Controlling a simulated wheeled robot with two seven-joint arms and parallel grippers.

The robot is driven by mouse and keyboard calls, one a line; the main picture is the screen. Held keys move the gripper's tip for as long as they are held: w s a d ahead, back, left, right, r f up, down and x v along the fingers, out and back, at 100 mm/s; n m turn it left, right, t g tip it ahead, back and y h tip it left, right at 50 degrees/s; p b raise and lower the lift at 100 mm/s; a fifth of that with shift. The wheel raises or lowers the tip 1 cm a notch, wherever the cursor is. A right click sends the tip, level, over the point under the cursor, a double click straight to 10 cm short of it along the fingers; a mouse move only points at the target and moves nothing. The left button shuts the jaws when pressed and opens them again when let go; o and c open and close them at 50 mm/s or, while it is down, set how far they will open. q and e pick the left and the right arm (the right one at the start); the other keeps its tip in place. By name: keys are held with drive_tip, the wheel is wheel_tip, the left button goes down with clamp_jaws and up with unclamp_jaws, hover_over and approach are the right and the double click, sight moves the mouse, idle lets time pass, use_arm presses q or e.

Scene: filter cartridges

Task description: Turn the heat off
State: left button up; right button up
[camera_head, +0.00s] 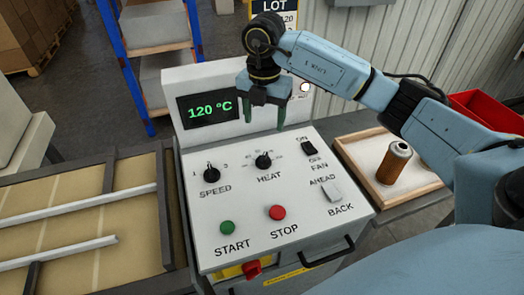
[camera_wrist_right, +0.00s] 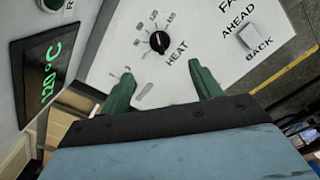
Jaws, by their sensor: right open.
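The black HEAT knob (camera_head: 263,161) sits on the white control panel (camera_head: 240,205), between the SPEED knob and the FAN switch. It also shows in the right wrist view (camera_wrist_right: 159,42), ringed by scale marks; its exact setting is too small to read. A green display (camera_head: 208,107) on the upright part of the panel reads 120 °C. My right gripper (camera_head: 265,115) is above and behind the HEAT knob, apart from it, with green fingers pointing down. In the right wrist view its fingers (camera_wrist_right: 163,80) are spread with nothing between them. My left gripper is not in view.
The panel also holds the SPEED knob (camera_head: 211,173), FAN switch (camera_head: 308,148), AHEAD/BACK switch (camera_head: 332,192), green START button (camera_head: 227,228) and red STOP button (camera_head: 277,212). A wooden tray (camera_head: 431,182) with a brown cartridge (camera_head: 394,163) lies to the right. A conveyor (camera_head: 130,205) is left.

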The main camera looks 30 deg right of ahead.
sight(264, 156)
wheel_tip(264, 156, down, 12)
drive_tip(key=shift+a+f, duration=0.1)
drive_tip(key=shift+f, duration=0.1)
drive_tip(key=c, duration=1)
